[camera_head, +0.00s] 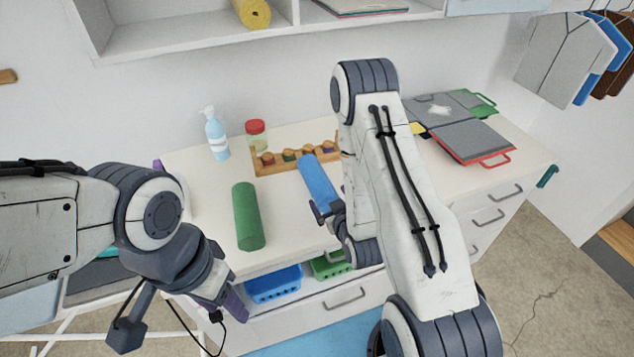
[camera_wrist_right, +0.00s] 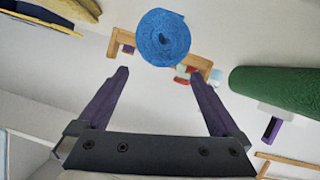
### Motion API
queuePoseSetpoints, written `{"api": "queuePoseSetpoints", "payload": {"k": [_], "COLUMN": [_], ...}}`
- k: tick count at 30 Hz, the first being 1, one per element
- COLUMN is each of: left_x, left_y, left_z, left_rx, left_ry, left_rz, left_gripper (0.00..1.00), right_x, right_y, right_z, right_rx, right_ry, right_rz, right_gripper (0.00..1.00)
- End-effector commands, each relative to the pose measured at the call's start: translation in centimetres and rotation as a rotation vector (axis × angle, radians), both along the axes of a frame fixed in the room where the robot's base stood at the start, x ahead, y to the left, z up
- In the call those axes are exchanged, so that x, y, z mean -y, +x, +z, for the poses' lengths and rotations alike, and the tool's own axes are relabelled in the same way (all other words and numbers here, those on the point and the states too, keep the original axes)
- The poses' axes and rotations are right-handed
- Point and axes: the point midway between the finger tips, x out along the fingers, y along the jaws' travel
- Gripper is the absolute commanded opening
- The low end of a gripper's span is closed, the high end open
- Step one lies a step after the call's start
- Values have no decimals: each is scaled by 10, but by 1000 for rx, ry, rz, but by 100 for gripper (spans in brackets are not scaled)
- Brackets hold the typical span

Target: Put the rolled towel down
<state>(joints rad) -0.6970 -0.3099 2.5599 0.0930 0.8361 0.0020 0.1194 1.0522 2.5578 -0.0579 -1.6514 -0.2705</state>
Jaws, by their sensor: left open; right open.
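A blue rolled towel (camera_head: 317,178) lies on the white tabletop, partly hidden by my right arm. The right wrist view shows its spiral end (camera_wrist_right: 162,37) just beyond the fingertips. My right gripper (camera_head: 327,210) is at the near end of the blue roll. Its two purple fingers (camera_wrist_right: 159,74) are spread apart with nothing between them. A green rolled towel (camera_head: 248,216) lies to the left on the tabletop and shows at the right of the wrist view (camera_wrist_right: 280,90). My left gripper (camera_head: 236,305) is open and empty in front of the table's front edge.
A wooden rack (camera_head: 265,170) with small jars stands behind the blue roll. Folders (camera_head: 468,139) lie at the right. An open drawer holds a blue basket (camera_head: 273,285) and a green basket (camera_head: 330,266).

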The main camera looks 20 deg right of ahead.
Motion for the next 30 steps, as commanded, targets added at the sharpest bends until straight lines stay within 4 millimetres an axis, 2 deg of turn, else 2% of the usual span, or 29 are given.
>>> {"api": "queuePoseSetpoints", "payload": {"k": [9,12,20,25,30], "left_x": [0,0,0,0,0], "left_y": [0,0,0,0,0], "left_z": [-48,-34,-27,-11,-7], "left_rx": [0,-1,0,0,0], "left_ry": [0,1,0,0,0], "left_rz": [-2,-2,-2,-1,0], "left_gripper": [50,50,50,50,50], "right_x": [2,2,3,1,2], "right_y": [24,37,53,75,93], "right_z": [-14,-12,-19,-26,-35], "right_rx": [13,7,4,4,5], "right_ry": [-2,-1,-1,0,-1], "right_rz": [-1,-1,-1,0,-1], "right_gripper": [100,100,100,100,100]}}
